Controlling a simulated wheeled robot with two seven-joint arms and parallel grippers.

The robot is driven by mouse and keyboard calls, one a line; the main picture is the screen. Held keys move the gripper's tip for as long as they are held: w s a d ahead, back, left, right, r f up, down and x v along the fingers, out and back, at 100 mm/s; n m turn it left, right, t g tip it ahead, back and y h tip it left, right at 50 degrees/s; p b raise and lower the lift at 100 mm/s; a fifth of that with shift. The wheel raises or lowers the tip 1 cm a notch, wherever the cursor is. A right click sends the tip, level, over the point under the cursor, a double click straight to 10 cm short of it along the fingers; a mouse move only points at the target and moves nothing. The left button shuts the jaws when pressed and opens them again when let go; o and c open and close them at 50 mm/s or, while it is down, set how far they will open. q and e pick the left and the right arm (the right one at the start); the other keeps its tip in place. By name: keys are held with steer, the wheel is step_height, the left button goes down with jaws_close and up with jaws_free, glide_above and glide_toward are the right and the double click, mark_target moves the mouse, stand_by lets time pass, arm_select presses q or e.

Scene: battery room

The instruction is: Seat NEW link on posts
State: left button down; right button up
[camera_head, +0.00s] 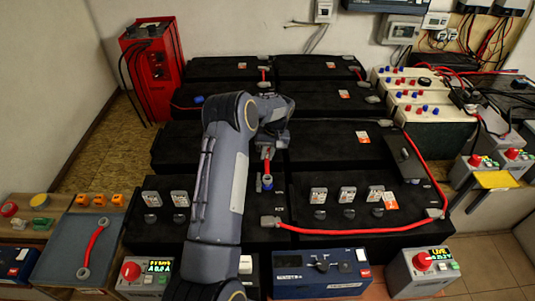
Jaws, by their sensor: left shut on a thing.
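My left gripper (269,148) reaches in over the black battery blocks. It is shut on a short red link (267,166), which points toward the front of the bank. A blue-topped post (267,182) is at the link's near end. The far end and its post are hidden by the gripper, and I cannot tell whether the link touches the posts. Another red link (93,247), slightly curved with grey ends, lies on the blue-grey mat (60,262) at the left. My right gripper is not in view.
A long red cable (350,231) loops along the front and right of the batteries. Upright tagged pieces (347,194) stand on the front blocks. A blue instrument (320,273) and a meter box (425,268) stand in front. A red cabinet (152,65) is at back left.

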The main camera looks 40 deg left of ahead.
arm_select(q)
steer(key=shift+f+b, duration=1.2)
stand_by(1.8)
stand_by(0.3)
steer(key=c, duration=1.3)
jaws_free()
steer(key=shift+c, duration=0.2)
steer(key=shift+o, duration=0.4)
steer(key=o, duration=0.3)
steer(key=shift+r+p, duration=2.3)
steer(key=shift+r, duration=1.75)
